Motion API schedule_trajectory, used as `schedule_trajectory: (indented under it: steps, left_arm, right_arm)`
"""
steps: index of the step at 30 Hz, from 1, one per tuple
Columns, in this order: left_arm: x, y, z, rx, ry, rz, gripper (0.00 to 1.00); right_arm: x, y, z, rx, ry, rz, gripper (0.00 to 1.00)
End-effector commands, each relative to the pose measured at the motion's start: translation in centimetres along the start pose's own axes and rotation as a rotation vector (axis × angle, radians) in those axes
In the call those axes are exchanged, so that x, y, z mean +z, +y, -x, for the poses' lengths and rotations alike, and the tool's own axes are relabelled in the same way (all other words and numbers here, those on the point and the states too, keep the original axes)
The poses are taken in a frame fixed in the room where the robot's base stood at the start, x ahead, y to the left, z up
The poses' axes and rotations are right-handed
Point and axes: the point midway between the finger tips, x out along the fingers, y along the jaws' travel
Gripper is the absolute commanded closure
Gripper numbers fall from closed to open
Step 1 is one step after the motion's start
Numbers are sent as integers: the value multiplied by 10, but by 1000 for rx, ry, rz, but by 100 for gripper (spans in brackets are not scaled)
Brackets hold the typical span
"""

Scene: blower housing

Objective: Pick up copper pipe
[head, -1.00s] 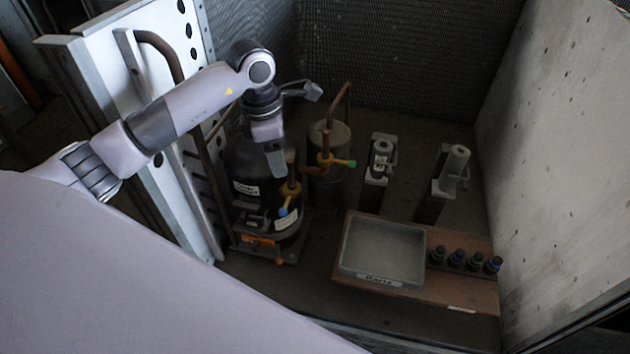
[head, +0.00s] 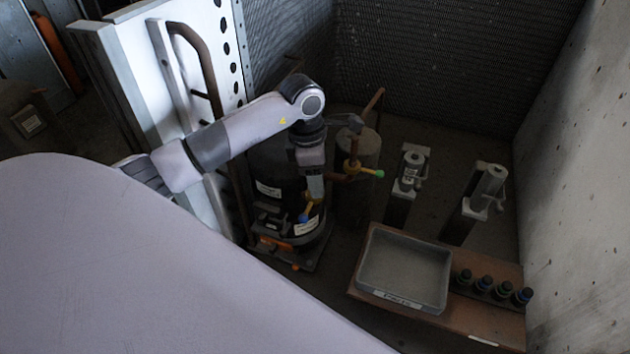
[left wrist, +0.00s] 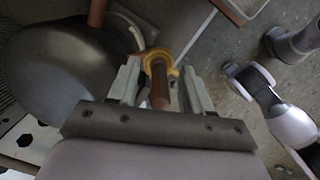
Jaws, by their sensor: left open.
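A short upright copper pipe (left wrist: 160,88) with a yellow brass ring behind it shows between my left fingers in the left wrist view. My left gripper (left wrist: 160,88) is open, with one finger on each side of the pipe; I cannot tell whether either touches it. In the head view my left gripper (head: 316,190) points down over the front of a black compressor (head: 272,175), at a yellow valve with a blue tip (head: 307,212). It hides the upper end of the pipe there. My right gripper is not in view.
A second copper pipe (head: 374,101) with a yellow and green valve (head: 362,170) rises at a grey canister (head: 356,195). A grey tray (head: 403,268) lies on a brown board to the right. A white panel (head: 140,70) stands left; a concrete wall (head: 585,170) stands right.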

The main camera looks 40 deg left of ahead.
Motion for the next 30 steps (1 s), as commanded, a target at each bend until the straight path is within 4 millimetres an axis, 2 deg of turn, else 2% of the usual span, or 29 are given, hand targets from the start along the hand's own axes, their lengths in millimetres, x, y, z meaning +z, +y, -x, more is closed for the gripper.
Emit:
schedule_trajectory:
  steps: [2, 6, 7, 20, 26, 30]
  left_arm:
    - [0, 0, 0, 0, 0, 0, 51]
    - [0, 0, 0, 0, 0, 0, 96]
    - [0, 0, 0, 0, 0, 0, 100]
    - [1, 0, 8, 1, -1, -1, 100]
    - [4, 1, 35, 4, -2, -1, 100]
    - [9, 2, 71, 6, -3, -1, 100]
  right_arm:
    - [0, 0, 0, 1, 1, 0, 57]
    - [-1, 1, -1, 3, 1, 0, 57]
    - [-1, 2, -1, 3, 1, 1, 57]
    - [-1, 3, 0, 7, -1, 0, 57]
    - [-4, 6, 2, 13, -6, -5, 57]
    - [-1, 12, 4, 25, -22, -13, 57]
